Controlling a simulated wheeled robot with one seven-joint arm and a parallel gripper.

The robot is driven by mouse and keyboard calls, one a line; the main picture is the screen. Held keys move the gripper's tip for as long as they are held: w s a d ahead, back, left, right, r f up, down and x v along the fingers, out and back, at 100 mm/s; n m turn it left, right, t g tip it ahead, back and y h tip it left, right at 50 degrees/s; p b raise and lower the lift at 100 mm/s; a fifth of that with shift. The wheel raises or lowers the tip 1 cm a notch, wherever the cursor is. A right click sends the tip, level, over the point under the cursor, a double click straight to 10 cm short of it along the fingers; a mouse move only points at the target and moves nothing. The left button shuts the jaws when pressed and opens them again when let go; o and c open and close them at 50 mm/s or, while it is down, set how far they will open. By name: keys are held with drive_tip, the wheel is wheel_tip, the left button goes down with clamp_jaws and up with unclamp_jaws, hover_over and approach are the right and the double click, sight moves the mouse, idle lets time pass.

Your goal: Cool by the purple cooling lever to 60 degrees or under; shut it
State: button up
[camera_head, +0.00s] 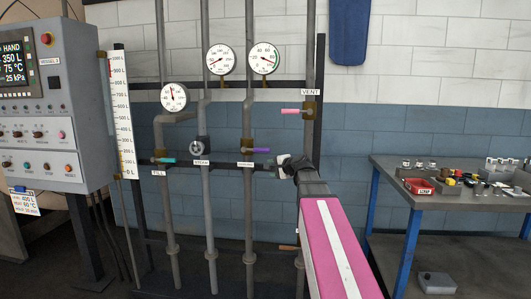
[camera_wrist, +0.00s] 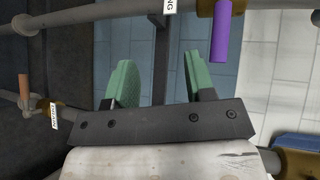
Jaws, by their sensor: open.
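The purple cooling lever (camera_head: 259,150) sits on a brass valve on a vertical pipe and points right, crosswise to the pipe. In the wrist view the purple lever (camera_wrist: 221,30) is at the upper right, beyond and beside the fingers. My gripper (camera_head: 279,166) is just right of and below the lever's tip in the head view, apart from it. In the wrist view my gripper (camera_wrist: 162,80) has its two green fingers spread, with nothing between them. The control panel's display (camera_head: 16,62) reads HAND, 350 L, 75 °C and 25 kPa.
A teal fill lever (camera_head: 164,160), a dark round valve knob (camera_head: 201,147) and a pink vent lever (camera_head: 291,111) are on neighbouring pipes. Round gauges (camera_head: 220,59) hang above. A workbench (camera_head: 450,198) with small items stands right. A dark horizontal rail crosses behind the pipes.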

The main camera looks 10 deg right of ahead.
drive_tip(key=m+t, duration=0.2)
approach(265, 150)
drive_tip(key=x, duration=1.1)
drive_tip(key=shift+w+a+f, duration=0.1)
drive_tip(key=shift+w, duration=0.2)
clamp_jaws()
